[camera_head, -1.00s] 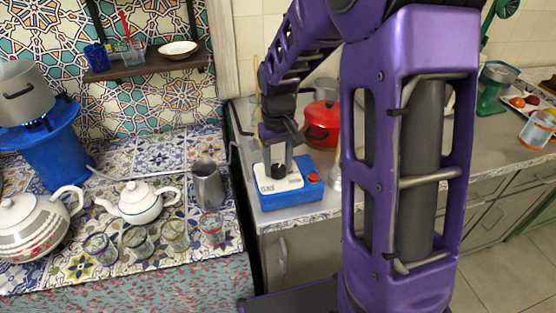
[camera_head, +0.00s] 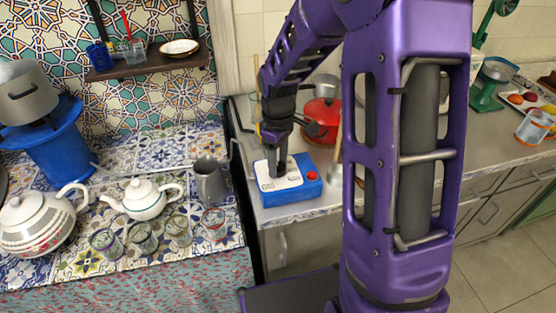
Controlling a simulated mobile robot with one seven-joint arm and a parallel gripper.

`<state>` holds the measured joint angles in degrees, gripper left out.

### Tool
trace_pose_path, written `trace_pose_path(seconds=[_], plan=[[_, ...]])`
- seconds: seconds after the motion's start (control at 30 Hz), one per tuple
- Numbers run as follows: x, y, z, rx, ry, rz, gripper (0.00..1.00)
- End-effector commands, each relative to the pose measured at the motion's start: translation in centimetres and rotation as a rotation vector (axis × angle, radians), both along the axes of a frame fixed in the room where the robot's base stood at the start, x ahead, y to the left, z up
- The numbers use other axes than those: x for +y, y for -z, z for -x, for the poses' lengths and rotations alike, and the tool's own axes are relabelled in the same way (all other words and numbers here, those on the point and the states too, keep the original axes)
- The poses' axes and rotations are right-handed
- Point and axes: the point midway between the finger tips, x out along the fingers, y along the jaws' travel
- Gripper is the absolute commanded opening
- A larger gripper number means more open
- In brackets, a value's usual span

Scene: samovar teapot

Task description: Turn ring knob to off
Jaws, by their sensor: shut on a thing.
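A blue box with a white top (camera_head: 288,192) and a red button (camera_head: 312,176) stands near the counter's front left corner. My gripper (camera_head: 281,172) points straight down onto the white top, left of the button. Its jaws are shut on a small part there, which looks like the knob; the fingers hide it, so its setting cannot be read. At the far left, a blue burner stand (camera_head: 55,150) holds a grey pot (camera_head: 28,95). A blue flame showed under the pot earlier; now I cannot tell.
A red pot (camera_head: 322,112) stands behind the box, and an upright handled utensil (camera_head: 335,172) is close at its right. A metal jug (camera_head: 210,182), white teapots (camera_head: 142,198) and several glasses stand on the tiled table at left. My arm hides the middle of the counter.

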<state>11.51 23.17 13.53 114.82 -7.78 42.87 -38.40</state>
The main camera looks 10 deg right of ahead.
Motion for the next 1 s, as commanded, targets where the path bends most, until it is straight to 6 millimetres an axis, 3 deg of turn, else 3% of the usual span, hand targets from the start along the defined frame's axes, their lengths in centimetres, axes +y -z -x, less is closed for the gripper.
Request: trace_pose_path(seconds=[0.47, 0.5, 0.63, 1.0], plan=[[0.01, -0.05, -0.05, -0.001, -0.016, 0.0, 0.0], [0.01, -0.05, -0.05, -0.001, -0.016, 0.0, 0.54], [0.01, -0.04, -0.04, -0.001, -0.015, 0.0, 0.78], [-0.01, -0.38, -0.05, -0.001, -0.014, 0.0, 0.81]])
